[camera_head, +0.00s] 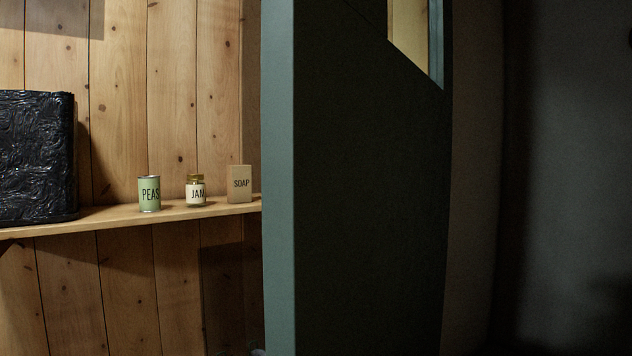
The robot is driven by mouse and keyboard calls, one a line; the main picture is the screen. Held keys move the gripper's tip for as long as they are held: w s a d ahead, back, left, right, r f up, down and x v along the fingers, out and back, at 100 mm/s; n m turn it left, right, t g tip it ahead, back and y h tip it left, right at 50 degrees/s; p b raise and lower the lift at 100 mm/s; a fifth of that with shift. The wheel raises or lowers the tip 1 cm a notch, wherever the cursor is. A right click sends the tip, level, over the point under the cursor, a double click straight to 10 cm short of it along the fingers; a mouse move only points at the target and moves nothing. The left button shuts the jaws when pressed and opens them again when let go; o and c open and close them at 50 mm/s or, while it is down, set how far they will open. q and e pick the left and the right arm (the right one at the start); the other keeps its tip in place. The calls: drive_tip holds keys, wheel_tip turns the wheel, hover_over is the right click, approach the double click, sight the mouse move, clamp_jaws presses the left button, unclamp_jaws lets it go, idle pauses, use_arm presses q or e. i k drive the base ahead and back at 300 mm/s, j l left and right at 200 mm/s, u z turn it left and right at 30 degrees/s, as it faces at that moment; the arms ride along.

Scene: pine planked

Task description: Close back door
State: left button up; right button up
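A door (370,200) stands open in the middle of the head view. Its long edge (279,180) is grey-green and faces me, and its broad face is very dark. A small lit window opening (409,30) shows near its top right. The door's handle and its hinges cannot be made out.
A wooden shelf (115,216) runs along the pine wall at left. It bears a black textured box (37,155), a green peas can (149,194), a jam jar (195,191) and a soap box (239,184). The right side is dark.

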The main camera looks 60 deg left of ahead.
sight(357, 140)
drive_tip(key=k+j, duration=0.2)
drive_tip(key=j, duration=0.2)
drive_tip(key=k+j+u, duration=0.1)
drive_tip(key=j, duration=0.25)
drive_tip(key=k+j, duration=0.3)
drive_tip(key=k+j+u, duration=0.1)
drive_tip(key=j, duration=0.4)
drive_tip(key=k, duration=0.05)
